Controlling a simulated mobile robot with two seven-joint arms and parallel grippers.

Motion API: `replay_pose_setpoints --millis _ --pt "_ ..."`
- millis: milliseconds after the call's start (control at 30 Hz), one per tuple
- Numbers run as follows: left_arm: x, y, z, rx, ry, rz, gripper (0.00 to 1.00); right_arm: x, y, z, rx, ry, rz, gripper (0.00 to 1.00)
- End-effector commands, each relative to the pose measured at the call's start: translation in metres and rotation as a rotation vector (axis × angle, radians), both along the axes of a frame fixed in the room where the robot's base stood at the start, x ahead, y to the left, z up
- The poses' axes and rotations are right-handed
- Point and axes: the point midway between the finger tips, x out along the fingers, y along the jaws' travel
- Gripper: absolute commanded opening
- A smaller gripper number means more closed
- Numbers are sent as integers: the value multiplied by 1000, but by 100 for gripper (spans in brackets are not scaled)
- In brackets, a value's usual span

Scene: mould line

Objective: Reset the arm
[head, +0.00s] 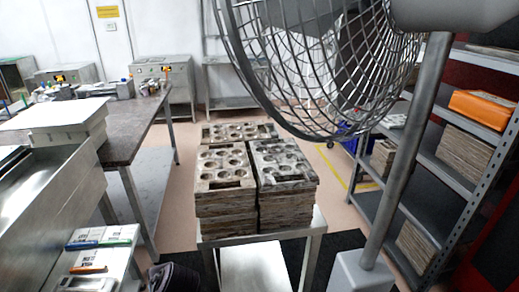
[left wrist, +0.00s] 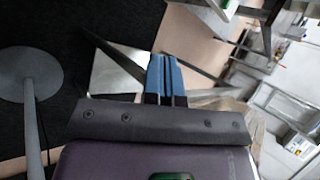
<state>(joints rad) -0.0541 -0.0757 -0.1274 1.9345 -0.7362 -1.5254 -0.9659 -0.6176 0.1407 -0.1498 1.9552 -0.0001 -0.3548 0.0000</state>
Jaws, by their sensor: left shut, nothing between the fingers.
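My left gripper (left wrist: 166,78) shows in the left wrist view. Its two blue fingers lie side by side, shut, with nothing held between them. The dark purple gripper body fills the bottom of that view. Beyond the fingers are a pale metal surface, dark flooring and a tilted view of shelving. In the head view only a dark purple part of my left arm shows at the bottom edge, left of the metal stand; its fingers cannot be made out there. My right gripper is in neither view.
A metal stand (head: 262,236) bears stacks of mould plates (head: 224,166) in front. A large caged fan (head: 310,70) on a grey pole (head: 405,150) stands close on the right. Shelving (head: 440,200) lines the right; a workbench (head: 120,140) stands left.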

Motion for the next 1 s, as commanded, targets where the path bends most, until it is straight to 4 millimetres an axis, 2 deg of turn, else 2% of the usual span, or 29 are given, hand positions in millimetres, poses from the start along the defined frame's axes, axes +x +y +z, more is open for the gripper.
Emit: replay_pose_setpoints --millis 100,233,367,467,567,733,1000 --pt "22 -11 -2 -144 -242 8 0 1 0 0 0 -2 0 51" --pt "35 -23 -7 -343 -477 30 0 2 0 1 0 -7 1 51" --pt "35 -33 -12 -571 -674 70 0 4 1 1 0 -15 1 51" --pt "28 -38 -18 -751 -796 113 0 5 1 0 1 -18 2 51" --pt "14 -38 -25 -915 -887 163 0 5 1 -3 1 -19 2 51" --pt "-26 -30 -45 -1122 -973 249 0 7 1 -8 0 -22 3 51" --pt "-100 -7 -97 -1113 -887 338 0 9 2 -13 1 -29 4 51"
